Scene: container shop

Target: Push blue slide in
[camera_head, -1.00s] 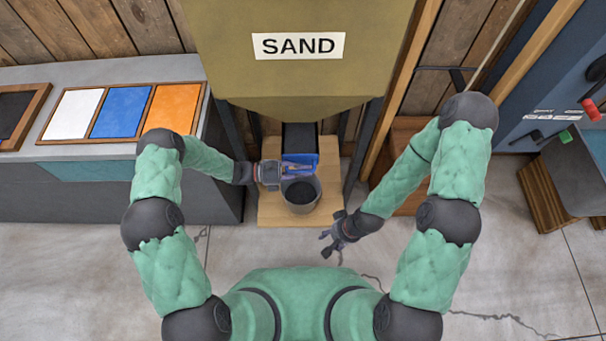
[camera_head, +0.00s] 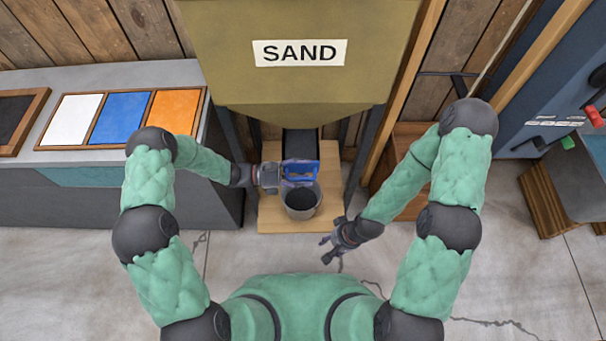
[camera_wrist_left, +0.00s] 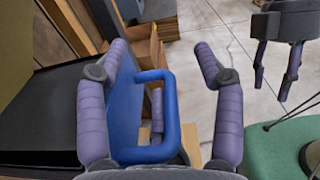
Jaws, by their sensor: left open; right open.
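The blue slide (camera_head: 301,169) with its loop handle is at the dark chute under the sand hopper, above the bucket's back rim. In the left wrist view the slide's flat plate (camera_wrist_left: 126,105) and handle stand between the two spread fingers. My left gripper (camera_head: 298,184) is open at the slide, with its fingers partly hidden by it; I cannot tell whether they touch. My right gripper (camera_head: 327,250) is open and empty, low and to the right of the bucket. It also shows at the upper right of the left wrist view (camera_wrist_left: 275,65).
A grey bucket (camera_head: 301,204) with a dark inside stands on a wooden board (camera_head: 272,214) beneath the chute. The hopper (camera_head: 290,90) labelled SAND hangs above, between dark posts. A counter with coloured panels (camera_head: 122,118) is at left, a blue machine (camera_head: 530,95) at right.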

